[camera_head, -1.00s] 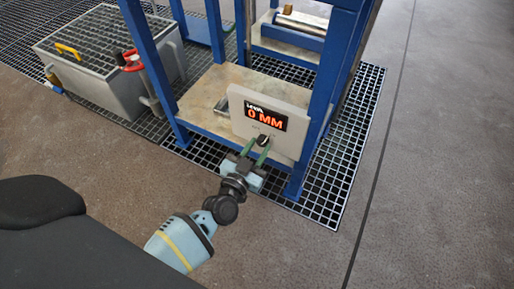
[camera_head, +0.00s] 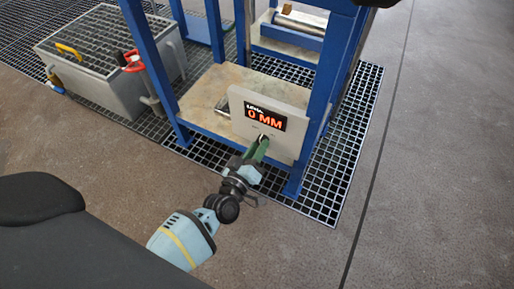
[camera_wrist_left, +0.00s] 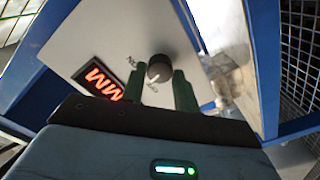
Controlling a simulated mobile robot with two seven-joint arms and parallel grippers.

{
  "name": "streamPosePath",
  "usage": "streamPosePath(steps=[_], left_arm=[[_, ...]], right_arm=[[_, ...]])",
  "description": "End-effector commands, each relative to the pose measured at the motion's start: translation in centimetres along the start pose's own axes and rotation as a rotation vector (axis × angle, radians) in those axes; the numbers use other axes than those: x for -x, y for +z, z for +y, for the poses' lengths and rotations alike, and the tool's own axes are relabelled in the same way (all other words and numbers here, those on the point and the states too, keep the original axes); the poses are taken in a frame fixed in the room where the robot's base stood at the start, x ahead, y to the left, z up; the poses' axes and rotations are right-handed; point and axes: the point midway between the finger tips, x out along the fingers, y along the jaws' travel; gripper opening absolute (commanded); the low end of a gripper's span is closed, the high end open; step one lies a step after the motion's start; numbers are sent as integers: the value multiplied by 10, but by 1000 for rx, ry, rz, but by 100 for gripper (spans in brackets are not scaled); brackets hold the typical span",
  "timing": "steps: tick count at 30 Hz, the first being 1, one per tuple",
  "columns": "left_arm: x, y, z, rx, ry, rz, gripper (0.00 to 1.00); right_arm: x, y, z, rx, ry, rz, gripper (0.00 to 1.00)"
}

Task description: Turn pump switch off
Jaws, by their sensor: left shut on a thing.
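The pump switch is a dark round knob (camera_wrist_left: 159,68) on a light grey panel (camera_head: 291,145), with small lettering around it. The panel also carries a display (camera_head: 265,117) reading "0 MM" in orange. My left gripper (camera_head: 260,147) reaches the panel from the front, and its green fingers are shut on the knob, mostly hiding it in the head view. In the left wrist view the fingers (camera_wrist_left: 159,80) lie on either side of the knob, and the panel looks tilted. A pale mark shows on the knob's lower edge. My right gripper is not in view.
Blue frame posts (camera_head: 315,100) stand close to the panel's right side. A shelf (camera_head: 205,95) lies behind the panel. A grey tank (camera_head: 100,75) with yellow and red handles stands at the left. Open floor (camera_head: 430,170) lies to the right.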

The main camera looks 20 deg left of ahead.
Motion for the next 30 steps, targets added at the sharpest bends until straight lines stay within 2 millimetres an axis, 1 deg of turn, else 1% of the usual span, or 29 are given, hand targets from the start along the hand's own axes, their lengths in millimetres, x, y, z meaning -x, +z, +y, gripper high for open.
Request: streamPosePath(steps=[9,15,21,30], left_arm=[[0,0,0,264,0,2,8],[0,-1,0,378,1,2,8],[0,-1,0,446,1,2,8],[0,-1,0,475,0,2,8]], right_arm=[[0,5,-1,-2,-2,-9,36],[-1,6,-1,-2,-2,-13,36],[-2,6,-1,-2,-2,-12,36],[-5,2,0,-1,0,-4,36]])
